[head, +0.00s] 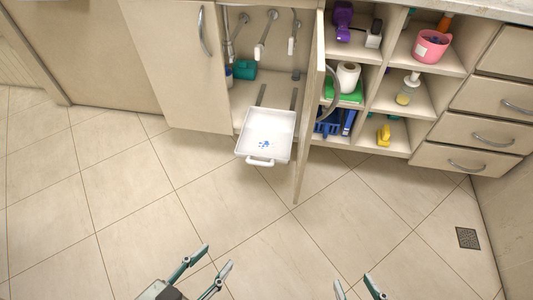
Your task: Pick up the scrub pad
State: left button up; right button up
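I cannot tell for sure which thing is the scrub pad. A flat green item (346,94) lies in a middle cubby of the open shelf unit, with a white roll (347,76) standing at it. A teal item (243,70) sits inside the open sink cabinet. A white pull-out tray (281,122) holds small blue bits. My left gripper (217,257) is open and empty over the floor at the bottom. My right gripper (354,281) is open at the bottom edge, mostly out of frame. Both are well short of the cabinets.
An open cabinet door (304,140) juts out between the tray and the shelves. The cubbies hold a pink cup (431,46), a soap bottle (408,89), a yellow item (383,135), blue items (327,122) and a purple item (342,20). The tiled floor in front is clear.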

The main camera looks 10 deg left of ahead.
aim_at(383, 134)
jog(key=i+l+u, duration=0.3)
jog(key=i, duration=0.3)
jog(key=i+l+u, duration=0.3)
jog(key=i, duration=0.25)
jog(key=l, duration=0.1)
